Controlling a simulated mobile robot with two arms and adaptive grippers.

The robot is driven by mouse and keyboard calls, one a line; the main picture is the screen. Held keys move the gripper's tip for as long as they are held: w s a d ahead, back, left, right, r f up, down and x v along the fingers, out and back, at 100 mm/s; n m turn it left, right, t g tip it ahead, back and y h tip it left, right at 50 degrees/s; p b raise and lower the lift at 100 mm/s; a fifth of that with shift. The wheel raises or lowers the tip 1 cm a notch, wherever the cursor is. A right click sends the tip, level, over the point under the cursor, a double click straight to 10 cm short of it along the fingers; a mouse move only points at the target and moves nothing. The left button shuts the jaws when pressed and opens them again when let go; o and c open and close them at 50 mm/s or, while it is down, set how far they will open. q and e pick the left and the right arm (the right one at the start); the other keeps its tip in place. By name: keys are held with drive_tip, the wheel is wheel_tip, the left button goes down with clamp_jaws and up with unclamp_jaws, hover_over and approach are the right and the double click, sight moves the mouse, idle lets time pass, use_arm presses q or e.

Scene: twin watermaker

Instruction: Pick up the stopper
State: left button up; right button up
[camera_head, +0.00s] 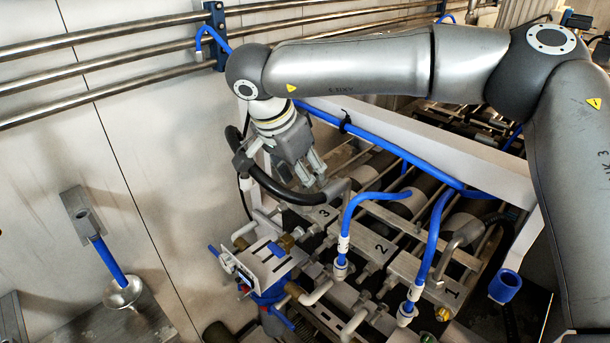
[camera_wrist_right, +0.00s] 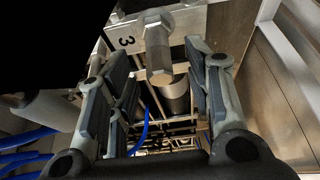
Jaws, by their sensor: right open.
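A grey metal plug with a hexagonal body (camera_wrist_right: 159,52), which looks like the stopper, sits at the metal block marked 3 (camera_wrist_right: 125,38). In the head view this block (camera_head: 322,213) is at the left end of the numbered row, with a grey metal piece (camera_head: 338,189) on top. My right gripper (camera_head: 314,172) is open and empty just above and left of that piece. In the right wrist view its fingers (camera_wrist_right: 150,65) stand on either side of the plug, with visible gaps. My left gripper is not in view.
Blue hoses (camera_head: 347,212) run to fittings around blocks 2 and 1. A thick black hose (camera_head: 272,184) curves close by the gripper. A white frame beam (camera_head: 440,150) crosses behind. A valve assembly with a blue body (camera_head: 268,290) stands in front, and wall pipes (camera_head: 110,90) run upper left.

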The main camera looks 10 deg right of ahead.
drive_tip(key=shift+w+d+f, duration=0.1)
drive_tip(key=shift+d+f, duration=0.1)
drive_tip(key=shift+f, duration=0.3)
clamp_jaws()
drive_tip(key=shift+r, duration=0.1)
drive_tip(key=shift+r, duration=0.45)
drive_tip(key=s+d+r+b, duration=0.4)
drive_tip(key=s+r+b, duration=0.3)
drive_tip(key=s+r, duration=0.5)
drive_tip(key=shift+s+d, duration=0.2)
drive_tip(key=shift+s, duration=0.5)
